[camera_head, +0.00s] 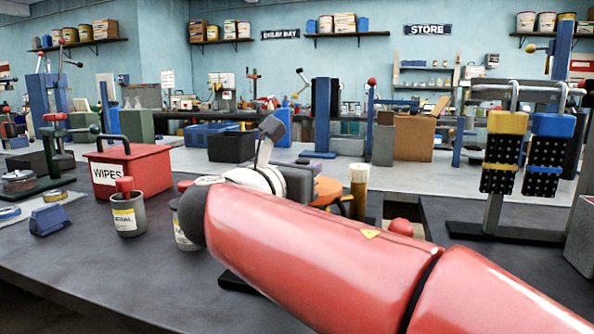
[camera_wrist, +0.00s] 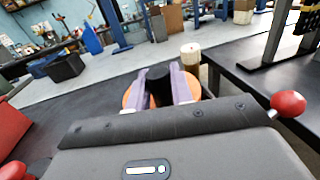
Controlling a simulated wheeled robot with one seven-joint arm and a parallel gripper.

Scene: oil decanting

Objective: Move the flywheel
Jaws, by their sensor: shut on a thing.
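The flywheel looks to be the orange disc (camera_wrist: 193,88) with a dark upright hub (camera_wrist: 158,85), seen in the wrist view. My gripper (camera_wrist: 158,76) has its two pale purple fingers on either side of this hub, shut on it. In the head view, the orange disc (camera_head: 328,191) shows partly behind my red arm, under my gripper (camera_head: 308,163). Much of the disc is hidden by the fingers and the arm. I cannot tell whether it rests on something or is lifted.
A tan cylinder (camera_head: 359,190) stands just right of the disc. On the dark bench are a red WIPES box (camera_head: 128,168), a labelled grey cup with a red top (camera_head: 125,212), and a stand (camera_head: 493,210) with yellow and blue hanging pieces. A red knob (camera_wrist: 288,103) shows at right in the wrist view.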

